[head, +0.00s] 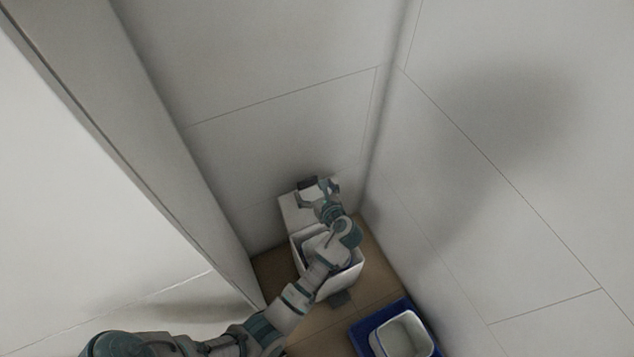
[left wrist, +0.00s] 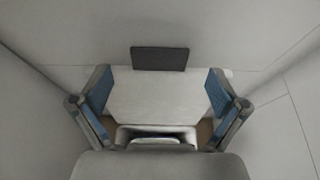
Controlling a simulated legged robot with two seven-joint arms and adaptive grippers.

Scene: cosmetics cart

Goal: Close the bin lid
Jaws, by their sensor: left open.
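The white bin (head: 355,272) stands on the brown floor in the corner, partly hidden by my left arm. Its white lid (head: 289,210) is raised, standing up at the back of the bin near the wall. In the left wrist view the lid (left wrist: 155,98) fills the space between the fingers, with a dark rectangular tab (left wrist: 160,59) at its far edge. My left gripper (head: 318,191) is open in front of the lid; it also shows in the left wrist view (left wrist: 159,92). I cannot tell whether its fingers touch the lid. My right gripper is out of view.
A blue container (head: 359,337) with a white bucket (head: 385,343) inside stands on the floor at the lower right. Light panelled walls (head: 490,130) close in behind and to the right. A tall pale partition edge (head: 150,150) rises on the left, leaving a narrow floor area.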

